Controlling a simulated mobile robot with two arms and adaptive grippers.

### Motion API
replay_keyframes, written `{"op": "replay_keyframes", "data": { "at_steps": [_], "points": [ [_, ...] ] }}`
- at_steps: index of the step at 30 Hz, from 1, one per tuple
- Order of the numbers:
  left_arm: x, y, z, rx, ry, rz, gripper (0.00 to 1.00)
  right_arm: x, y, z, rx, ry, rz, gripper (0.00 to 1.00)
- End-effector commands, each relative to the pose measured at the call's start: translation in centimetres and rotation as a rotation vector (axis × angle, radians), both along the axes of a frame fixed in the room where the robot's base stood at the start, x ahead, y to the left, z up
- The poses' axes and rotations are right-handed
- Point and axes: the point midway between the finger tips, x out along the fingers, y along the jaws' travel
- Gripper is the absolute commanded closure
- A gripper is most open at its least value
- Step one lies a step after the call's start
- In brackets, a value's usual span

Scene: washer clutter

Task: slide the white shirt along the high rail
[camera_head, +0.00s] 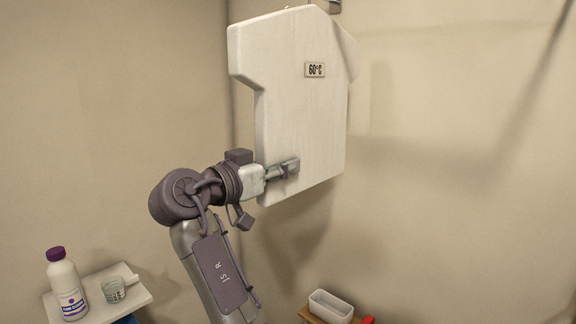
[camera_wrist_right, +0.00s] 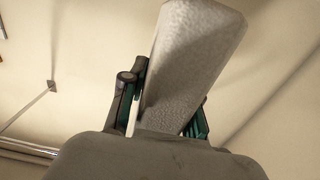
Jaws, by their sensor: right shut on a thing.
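The white shirt (camera_head: 303,115) is a thick, flat, shirt-shaped board with a small "60°C" tag (camera_head: 315,70) on its chest. It hangs upright near the room corner, from a grey metal piece (camera_head: 335,6) at the top edge of the head view. The rail itself is not clearly seen there. My right gripper (camera_head: 288,167) is shut on the shirt's lower left edge. In the right wrist view the shirt's edge (camera_wrist_right: 192,62) stands between the two green-padded fingers (camera_wrist_right: 165,115). My left gripper is not in view.
A white bottle with a purple cap (camera_head: 66,285) and a glass cup (camera_head: 114,290) stand on a white shelf (camera_head: 136,295) at lower left. A white bin (camera_head: 331,306) and a red thing (camera_head: 367,320) are at bottom right. The wall right of the shirt is bare.

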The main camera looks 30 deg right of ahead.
Motion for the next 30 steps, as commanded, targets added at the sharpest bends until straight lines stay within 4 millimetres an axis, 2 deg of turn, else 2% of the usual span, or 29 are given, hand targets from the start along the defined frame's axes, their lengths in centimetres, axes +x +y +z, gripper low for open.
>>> {"op": "replay_keyframes", "data": {
  "at_steps": [21, 30],
  "points": [
    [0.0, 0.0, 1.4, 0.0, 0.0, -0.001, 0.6, 4.0, 1.7, 0.2, -0.001, 0.001, 0.001, 1.0],
    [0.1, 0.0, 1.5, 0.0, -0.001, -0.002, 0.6, 4.4, 1.9, 0.0, -0.001, 0.0, 0.001, 1.0]
  ]
}}
